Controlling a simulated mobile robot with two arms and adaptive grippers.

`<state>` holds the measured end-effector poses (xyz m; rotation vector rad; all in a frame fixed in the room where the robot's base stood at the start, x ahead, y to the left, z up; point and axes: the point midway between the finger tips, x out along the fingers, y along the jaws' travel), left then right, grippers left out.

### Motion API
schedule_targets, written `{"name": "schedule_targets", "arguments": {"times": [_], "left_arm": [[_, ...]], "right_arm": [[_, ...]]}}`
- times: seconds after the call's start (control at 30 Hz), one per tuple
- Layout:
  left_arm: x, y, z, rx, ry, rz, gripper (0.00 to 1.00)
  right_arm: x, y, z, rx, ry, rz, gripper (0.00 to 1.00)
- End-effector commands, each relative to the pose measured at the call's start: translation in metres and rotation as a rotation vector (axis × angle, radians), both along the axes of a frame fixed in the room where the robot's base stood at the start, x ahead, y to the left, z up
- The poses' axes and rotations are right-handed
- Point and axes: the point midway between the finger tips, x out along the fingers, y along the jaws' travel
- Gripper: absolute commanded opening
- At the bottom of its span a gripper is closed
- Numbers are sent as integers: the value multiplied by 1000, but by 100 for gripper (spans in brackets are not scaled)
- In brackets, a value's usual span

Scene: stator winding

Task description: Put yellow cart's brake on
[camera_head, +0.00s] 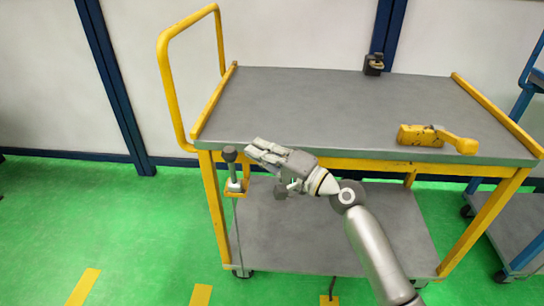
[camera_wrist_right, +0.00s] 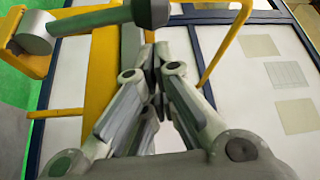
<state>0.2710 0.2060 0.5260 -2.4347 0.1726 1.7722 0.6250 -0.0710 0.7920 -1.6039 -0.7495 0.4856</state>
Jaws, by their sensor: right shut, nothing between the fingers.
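The yellow cart (camera_head: 211,205) has a grey top and lower shelf, and a yellow handle loop at its left end. Its brake lever (camera_head: 233,171) is at the front left corner, a light rod with a dark knob on a yellow bracket. The lever stands upright. My right gripper (camera_head: 254,149) is shut and empty, just right of the lever's knob, at about the height of the top's front edge. In the right wrist view, the lever's knob (camera_wrist_right: 150,12) is at the top, close to the shut fingers (camera_wrist_right: 151,60). Contact cannot be told. My left gripper is out of view.
A worn yellow part (camera_head: 420,136) lies on the cart's top at the front right. A small dark device (camera_head: 374,65) is at the back edge. A blue cart (camera_head: 528,95) stands to the right. Green floor (camera_head: 130,220) is clear on the left.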

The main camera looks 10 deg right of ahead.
Motion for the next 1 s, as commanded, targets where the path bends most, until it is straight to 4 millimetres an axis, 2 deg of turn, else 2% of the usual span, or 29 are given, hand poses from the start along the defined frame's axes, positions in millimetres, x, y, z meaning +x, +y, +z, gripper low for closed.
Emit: {"name": "schedule_targets", "arguments": {"times": [0.1,0.3,0.83,1.0], "left_arm": [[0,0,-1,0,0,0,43],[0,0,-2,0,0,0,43],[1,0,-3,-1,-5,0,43],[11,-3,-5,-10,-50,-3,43]], "right_arm": [[14,14,2,1,0,1,0],[25,25,3,-1,-1,0,0],[25,27,3,-2,-4,0,0],[24,27,2,-6,-18,1,0]]}}
